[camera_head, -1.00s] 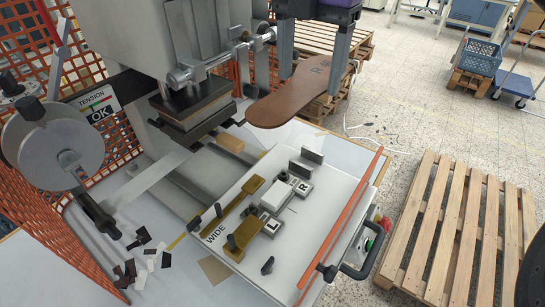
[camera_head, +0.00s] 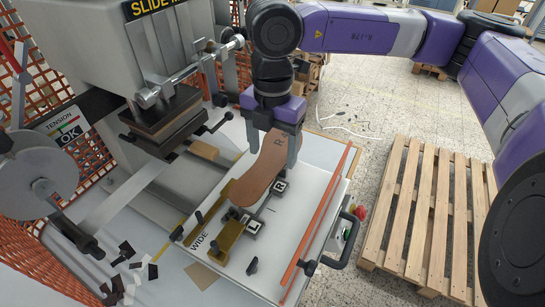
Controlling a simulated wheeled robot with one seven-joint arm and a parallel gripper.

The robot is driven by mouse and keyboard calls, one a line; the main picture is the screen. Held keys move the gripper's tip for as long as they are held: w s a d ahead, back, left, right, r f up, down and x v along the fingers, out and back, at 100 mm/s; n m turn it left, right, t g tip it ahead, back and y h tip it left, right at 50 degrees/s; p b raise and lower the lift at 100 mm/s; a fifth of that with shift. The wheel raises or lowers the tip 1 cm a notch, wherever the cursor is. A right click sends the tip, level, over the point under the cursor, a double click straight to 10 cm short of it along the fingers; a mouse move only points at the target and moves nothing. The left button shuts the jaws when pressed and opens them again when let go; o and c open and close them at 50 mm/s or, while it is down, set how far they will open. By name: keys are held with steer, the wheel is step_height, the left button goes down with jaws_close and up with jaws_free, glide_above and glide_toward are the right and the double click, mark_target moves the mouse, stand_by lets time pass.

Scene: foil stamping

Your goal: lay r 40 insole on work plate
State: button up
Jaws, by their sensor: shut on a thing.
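The brown insole (camera_head: 257,178) is held by its wider end, where an R mark shows, in my gripper (camera_head: 272,150). The gripper is shut on it, with one finger on each side. The insole slants over the white work plate (camera_head: 285,240), its free end pointing to the lower left. It covers much of the fixture in the middle of the plate; I cannot tell whether it touches it. The block marked R (camera_head: 280,186) and a brass-coloured block (camera_head: 228,235) by the word WIDE show beside and below the insole.
The stamping press head (camera_head: 170,118) stands left of the plate. An orange bar (camera_head: 322,215) and a black handle (camera_head: 350,240) run along the plate's right side. Dark and white scraps (camera_head: 128,275) lie at the lower left. A wooden pallet (camera_head: 425,215) is on the floor at right.

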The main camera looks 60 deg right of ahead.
mark_target(273, 156)
step_height(273, 156, down, 3)
steer(key=shift+f, duration=0.2)
steer(key=shift+f, duration=0.3)
steer(key=o, duration=2)
steer(key=shift+c, duration=0.2)
steer(key=shift+r, duration=0.1)
steer(key=shift+r+p, duration=0.45)
step_height(273, 156, up, 12)
steer(key=b, duration=0.2)
steer(key=shift+f, duration=0.2)
